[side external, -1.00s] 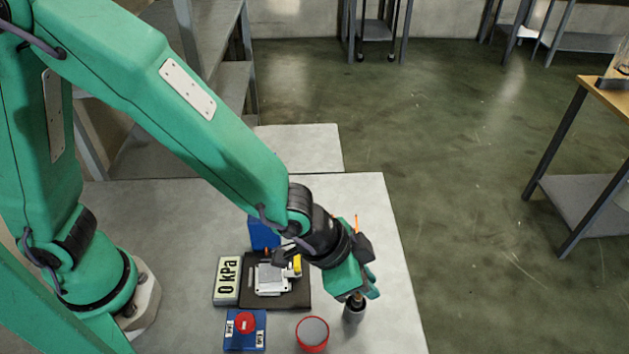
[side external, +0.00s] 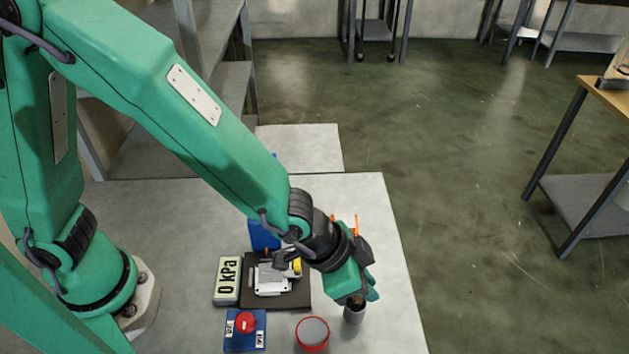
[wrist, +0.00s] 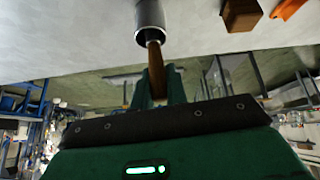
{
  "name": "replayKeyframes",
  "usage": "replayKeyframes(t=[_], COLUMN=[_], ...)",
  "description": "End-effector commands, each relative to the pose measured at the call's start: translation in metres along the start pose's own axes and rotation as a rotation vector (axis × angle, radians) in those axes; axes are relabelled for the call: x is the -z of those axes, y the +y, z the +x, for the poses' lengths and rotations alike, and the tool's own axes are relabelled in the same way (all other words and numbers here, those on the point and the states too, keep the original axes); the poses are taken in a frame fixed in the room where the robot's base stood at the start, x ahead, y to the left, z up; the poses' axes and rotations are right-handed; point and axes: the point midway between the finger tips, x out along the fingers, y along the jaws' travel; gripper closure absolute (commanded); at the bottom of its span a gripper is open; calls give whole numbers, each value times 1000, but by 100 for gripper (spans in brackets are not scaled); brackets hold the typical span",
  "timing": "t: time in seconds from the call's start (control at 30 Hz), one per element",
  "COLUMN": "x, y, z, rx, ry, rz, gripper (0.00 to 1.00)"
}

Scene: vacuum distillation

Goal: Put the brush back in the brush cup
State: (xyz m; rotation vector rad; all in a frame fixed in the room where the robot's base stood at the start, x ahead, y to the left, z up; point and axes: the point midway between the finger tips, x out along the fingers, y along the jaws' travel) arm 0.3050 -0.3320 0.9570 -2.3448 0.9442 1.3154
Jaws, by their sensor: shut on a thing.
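My gripper (side external: 363,295) is shut on the brush and points down at the front right of the pale table. The brush (wrist: 154,56) has a brown wooden handle, seen between the two green fingers (wrist: 159,88) in the wrist view. The brush cup (side external: 354,315) is a small grey metal cylinder, upright on the table directly below my gripper. It also shows at the top of the wrist view (wrist: 149,15). The brush's far end is at the cup's mouth and seems to enter it. The bristles are hidden, and I cannot tell how deep they sit.
A red-rimmed round container (side external: 312,334) stands left of the cup. Further left are a blue box with a red button (side external: 246,323), a "0 kPa" display (side external: 227,280) and a dark plate (side external: 295,300) carrying a metal device. The table's right edge (side external: 408,262) is close to the cup.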

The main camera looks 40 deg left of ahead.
Motion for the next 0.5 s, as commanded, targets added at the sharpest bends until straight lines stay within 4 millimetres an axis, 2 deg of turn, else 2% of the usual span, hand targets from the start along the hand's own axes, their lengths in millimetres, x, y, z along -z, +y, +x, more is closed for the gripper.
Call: replayKeyframes(t=[0.5], x=[-2], y=[0], z=[4], rx=[0], ry=[0], rz=[0], gripper=[100])
